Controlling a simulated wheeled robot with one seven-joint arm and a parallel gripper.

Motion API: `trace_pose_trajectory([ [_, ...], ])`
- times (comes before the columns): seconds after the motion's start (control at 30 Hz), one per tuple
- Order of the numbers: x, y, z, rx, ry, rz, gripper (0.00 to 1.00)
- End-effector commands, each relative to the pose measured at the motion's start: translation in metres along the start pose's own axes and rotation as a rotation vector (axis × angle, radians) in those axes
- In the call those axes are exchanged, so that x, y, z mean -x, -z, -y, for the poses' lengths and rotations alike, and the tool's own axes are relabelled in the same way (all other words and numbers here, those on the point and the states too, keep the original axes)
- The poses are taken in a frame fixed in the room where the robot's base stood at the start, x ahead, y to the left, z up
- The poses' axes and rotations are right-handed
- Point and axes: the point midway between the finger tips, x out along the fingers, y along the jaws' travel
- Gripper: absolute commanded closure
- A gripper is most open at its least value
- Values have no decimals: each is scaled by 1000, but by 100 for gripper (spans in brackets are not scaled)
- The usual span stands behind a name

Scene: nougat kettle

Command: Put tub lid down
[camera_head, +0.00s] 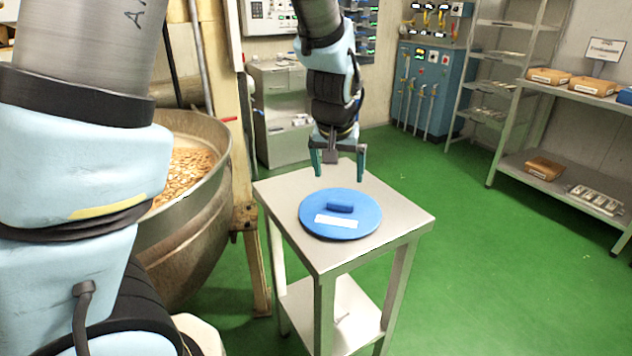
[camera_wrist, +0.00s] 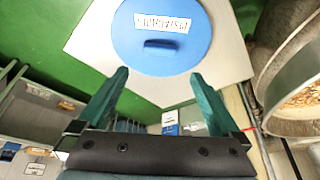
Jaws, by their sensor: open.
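The tub lid (camera_head: 340,222) is a round blue disc with a blue bar handle and a white label. It lies flat on the top of a small metal table (camera_head: 408,222). It also shows in the wrist view (camera_wrist: 185,55), with its handle facing me. My gripper (camera_head: 339,172) is open and empty, just behind and above the lid in the head view. In the wrist view my two green fingers (camera_wrist: 158,80) are spread wide apart, with nothing between them, and the lid lies beyond their tips.
A large kettle (camera_head: 190,245) with brown pieces inside stands left of the table. A metal shelf rack (camera_head: 545,195) with boxes is at the right. A grey cabinet (camera_head: 283,105) stands behind. Green floor (camera_head: 480,265) is clear between table and rack.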

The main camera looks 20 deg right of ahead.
Motion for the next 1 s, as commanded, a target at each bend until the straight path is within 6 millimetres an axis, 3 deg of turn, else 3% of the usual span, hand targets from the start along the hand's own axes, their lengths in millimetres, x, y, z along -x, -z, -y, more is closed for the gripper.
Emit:
trace_pose_trajectory([
  [0.23, 2, -2, 10, 14, 5, 8, 0],
  [0.37, 7, -14, 49, 73, 23, 36, 0],
  [0.5, 18, -44, 111, 172, 50, 87, 0],
  [0.7, 42, -102, 183, 307, 85, 159, 0],
  [0.83, 58, -141, 215, 384, 104, 198, 0],
  [1.0, 72, -179, 237, 453, 121, 233, 0],
])
